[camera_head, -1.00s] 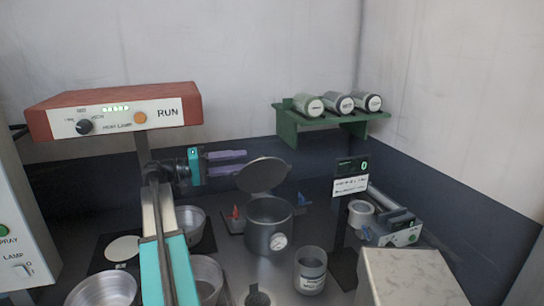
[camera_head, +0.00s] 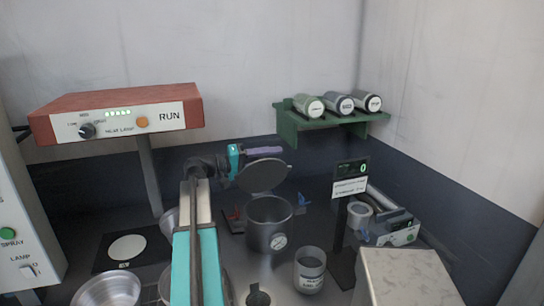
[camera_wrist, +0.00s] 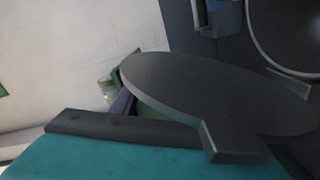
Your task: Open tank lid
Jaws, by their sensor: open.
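The tank (camera_head: 268,228) is a dark grey pot with a round gauge on its front. Its round lid (camera_head: 263,178) stands raised and tilted above the rim, and the tank's mouth is uncovered. My gripper (camera_head: 276,153), with purple fingers, is open at the lid's upper edge, partly behind it. In the wrist view the lid (camera_wrist: 215,95) is a large dark disc with a tab, hiding most of the fingers; a bit of purple finger (camera_wrist: 121,106) shows. The tank's round mouth (camera_wrist: 290,30) is at the upper right. I cannot tell whether the fingers touch the lid.
A green shelf (camera_head: 330,121) with several canisters hangs behind, right of my gripper. A red lamp box (camera_head: 115,113) stands at left. A labelled jar (camera_head: 310,270) is in front of the tank, and a display stand (camera_head: 350,178) is to its right. Metal pans are at lower left.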

